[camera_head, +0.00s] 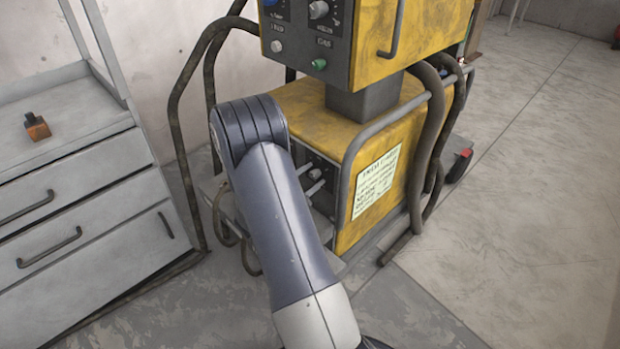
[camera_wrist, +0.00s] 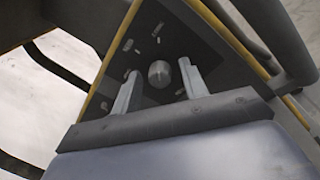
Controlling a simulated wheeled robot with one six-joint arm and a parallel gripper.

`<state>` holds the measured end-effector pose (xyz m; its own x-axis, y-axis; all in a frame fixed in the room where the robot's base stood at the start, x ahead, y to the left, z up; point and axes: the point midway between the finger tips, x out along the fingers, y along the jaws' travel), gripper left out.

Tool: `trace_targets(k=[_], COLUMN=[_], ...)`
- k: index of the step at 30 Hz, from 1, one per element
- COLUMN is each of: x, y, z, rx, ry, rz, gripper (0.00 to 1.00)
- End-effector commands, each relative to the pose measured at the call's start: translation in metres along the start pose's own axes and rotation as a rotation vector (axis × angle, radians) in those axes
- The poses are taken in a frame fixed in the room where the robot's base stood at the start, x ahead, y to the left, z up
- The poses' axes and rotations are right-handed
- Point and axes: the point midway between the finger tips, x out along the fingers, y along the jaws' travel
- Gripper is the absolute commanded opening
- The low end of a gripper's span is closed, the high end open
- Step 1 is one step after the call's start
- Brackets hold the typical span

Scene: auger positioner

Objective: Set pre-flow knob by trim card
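In the wrist view, a round grey knob (camera_wrist: 159,73) stands on a dark panel (camera_wrist: 208,75) with small light marks around it. My gripper (camera_wrist: 159,69) is open, one finger on each side of the knob, with gaps visible on both sides. No pointer mark on the knob is readable.
The upper box carries a blue knob (camera_head: 268,3), a grey knob (camera_head: 318,9) and a green knob (camera_head: 319,64). Dark hoses (camera_head: 436,130) and a grey rail (camera_head: 345,190) run close around the cabinet. A grey drawer unit (camera_head: 80,210) holds an orange-brown block (camera_head: 36,127). The right floor is clear.

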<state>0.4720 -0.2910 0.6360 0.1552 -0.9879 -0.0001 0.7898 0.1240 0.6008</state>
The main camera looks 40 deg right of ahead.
Motion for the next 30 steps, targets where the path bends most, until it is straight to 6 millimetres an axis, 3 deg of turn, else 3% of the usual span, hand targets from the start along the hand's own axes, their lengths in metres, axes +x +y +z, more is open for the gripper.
trace_targets(k=[15,23,30], x=[-0.0004,-0.0004,-0.0004], y=[-0.0001,0.0005,0.0015], z=[0.0,0.0006,0.0017], rx=[0.0,-0.029,-0.154], ry=[0.0,0.002,0.01], rz=[0.0,-0.001,-0.007], gripper=[0.0,0.0,0.0])
